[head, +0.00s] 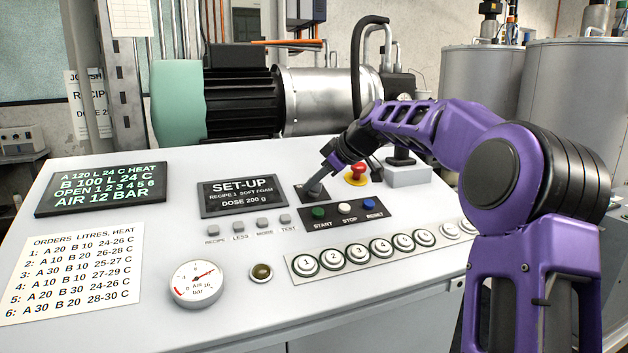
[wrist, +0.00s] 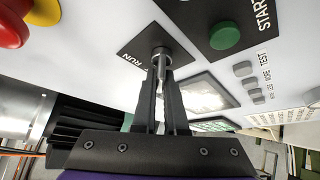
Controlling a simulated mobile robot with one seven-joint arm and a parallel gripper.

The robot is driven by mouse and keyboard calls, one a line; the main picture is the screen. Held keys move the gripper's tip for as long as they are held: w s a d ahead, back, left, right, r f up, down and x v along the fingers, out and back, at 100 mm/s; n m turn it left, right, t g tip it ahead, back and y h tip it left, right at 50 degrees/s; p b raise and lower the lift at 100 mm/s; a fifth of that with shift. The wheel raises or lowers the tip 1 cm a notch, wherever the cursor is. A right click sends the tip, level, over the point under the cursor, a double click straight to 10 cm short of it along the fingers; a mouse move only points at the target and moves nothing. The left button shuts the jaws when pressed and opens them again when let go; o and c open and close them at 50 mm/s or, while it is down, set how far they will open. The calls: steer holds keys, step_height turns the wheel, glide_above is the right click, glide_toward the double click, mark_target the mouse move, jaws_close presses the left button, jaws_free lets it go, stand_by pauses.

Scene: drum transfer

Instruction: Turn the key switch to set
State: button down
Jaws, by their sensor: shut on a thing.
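The key switch (head: 314,190) is on a small dark plate on the sloped panel, right of the display (head: 243,196) that reads "SET-UP, RECIPE 1 SOFT FOAM, DOSE 200 g". My gripper (head: 324,178) reaches down to it from the upper right. In the wrist view the silver key (wrist: 161,56) stands out of the dark plate, and my gripper (wrist: 161,84) is shut on it, a finger on each side. The word "RUN" shows on the plate beside the key. The other label is hidden, and I cannot tell the key's exact angle.
A red emergency button (head: 357,172) on a yellow base stands close right of the switch. START (head: 319,212), STOP and RESET buttons sit just below. A row of numbered buttons (head: 356,253) and a pressure gauge (head: 196,284) lie nearer. A pump motor (head: 240,100) stands behind the panel.

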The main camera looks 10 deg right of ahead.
steer(key=shift+s+f+n, duration=0.1)
steer(key=shift+f+n, duration=0.3)
steer(key=c, duration=1)
jaws_free()
steer(key=shift+d, duration=0.1)
steer(key=shift+o, duration=0.2)
steer(key=shift+r, duration=0.1)
steer(key=shift+r, duration=0.15)
steer(key=shift+d+r, duration=0.1)
steer(key=shift+r, duration=0.1)
steer(key=p+v, duration=0.1)
steer(key=v, duration=1.6)
steer(key=shift+d, duration=0.15)
